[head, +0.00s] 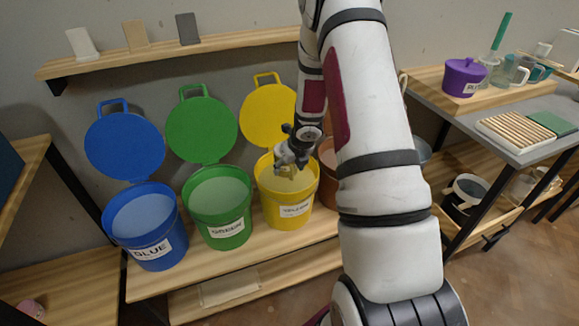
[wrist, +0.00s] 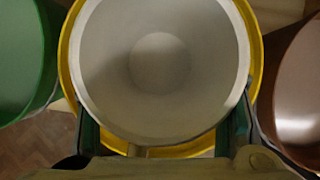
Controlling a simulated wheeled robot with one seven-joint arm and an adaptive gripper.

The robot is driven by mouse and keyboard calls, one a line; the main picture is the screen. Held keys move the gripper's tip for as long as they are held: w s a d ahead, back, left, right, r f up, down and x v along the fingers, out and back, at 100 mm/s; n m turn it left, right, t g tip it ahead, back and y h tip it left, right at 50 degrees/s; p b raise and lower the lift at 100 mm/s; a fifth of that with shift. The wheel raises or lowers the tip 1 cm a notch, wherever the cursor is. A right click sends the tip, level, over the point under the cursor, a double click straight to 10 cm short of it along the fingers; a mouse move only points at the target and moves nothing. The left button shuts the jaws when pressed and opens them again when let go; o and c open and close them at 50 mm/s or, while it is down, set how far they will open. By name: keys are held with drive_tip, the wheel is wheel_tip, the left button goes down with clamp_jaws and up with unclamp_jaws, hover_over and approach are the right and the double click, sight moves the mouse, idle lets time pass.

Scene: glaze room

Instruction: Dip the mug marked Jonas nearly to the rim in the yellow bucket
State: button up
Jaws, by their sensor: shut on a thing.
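The yellow bucket (head: 288,210) stands open on the low wooden bench, its round lid raised behind it. My gripper (head: 287,163) points down into its mouth. In the wrist view my gripper (wrist: 160,135) is shut on a pale grey mug (wrist: 160,105), one dark finger on each side. I look down into the mug's bare inside and round floor. The yellow bucket's rim (wrist: 255,60) rings the mug. The mug's outer wall and any name on it are hidden. I cannot tell how deep the mug sits in the glaze.
A green bucket (head: 220,220) and a blue bucket (head: 145,235) stand open to the left. A brown bucket (head: 328,172) stands close on the right, partly behind my arm. A wall shelf (head: 170,55) runs above. A grey table (head: 510,150) at right holds a purple pot (head: 463,78) and jars.

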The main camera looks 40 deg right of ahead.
drive_tip(key=shift+r+p, duration=2.55)
drive_tip(key=shift+p, duration=1.05)
drive_tip(key=shift+a, duration=0.1)
